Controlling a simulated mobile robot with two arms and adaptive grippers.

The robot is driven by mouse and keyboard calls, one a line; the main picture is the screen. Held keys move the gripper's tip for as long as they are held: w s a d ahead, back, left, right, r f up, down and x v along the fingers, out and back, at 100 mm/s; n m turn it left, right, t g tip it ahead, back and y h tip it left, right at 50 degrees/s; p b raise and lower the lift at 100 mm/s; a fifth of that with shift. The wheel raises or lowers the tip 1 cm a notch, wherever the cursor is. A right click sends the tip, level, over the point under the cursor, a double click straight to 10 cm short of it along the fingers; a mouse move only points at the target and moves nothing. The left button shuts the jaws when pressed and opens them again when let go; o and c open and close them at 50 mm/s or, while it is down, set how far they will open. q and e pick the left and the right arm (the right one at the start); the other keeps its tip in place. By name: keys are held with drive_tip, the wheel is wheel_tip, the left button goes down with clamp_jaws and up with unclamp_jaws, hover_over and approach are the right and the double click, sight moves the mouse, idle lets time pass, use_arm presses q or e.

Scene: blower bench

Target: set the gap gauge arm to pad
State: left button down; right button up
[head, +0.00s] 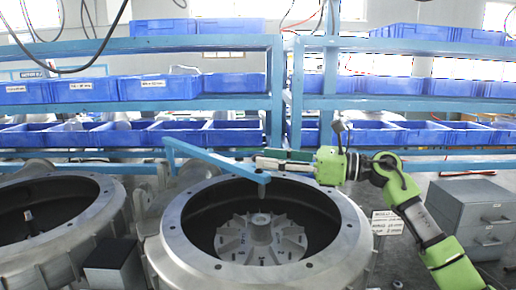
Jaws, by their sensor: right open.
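The gap gauge arm (210,157) is a blue bar. It runs from a post at the back left of the middle blower housing (170,243) to a point above the housing's opening. A short dark tip (262,191) hangs from its free end, over the finned impeller (261,238). My right gripper (262,161) comes in from the right at the bar's free end, open. I cannot tell whether its fingers touch the bar. A block with a black top (113,254) stands at the lower left; I cannot tell whether it is the pad. My left gripper is not in view.
A second round housing (50,222) stands at the left. Blue shelves (200,44) with blue bins (160,87) span the back. A grey drawer cabinet (470,215) and a small printed sign (386,222) are at the right.

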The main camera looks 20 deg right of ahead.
sight(258, 155)
drive_tip(key=shift+p+x, duration=0.45)
drive_tip(key=shift+x, duration=1.25)
clamp_jaws()
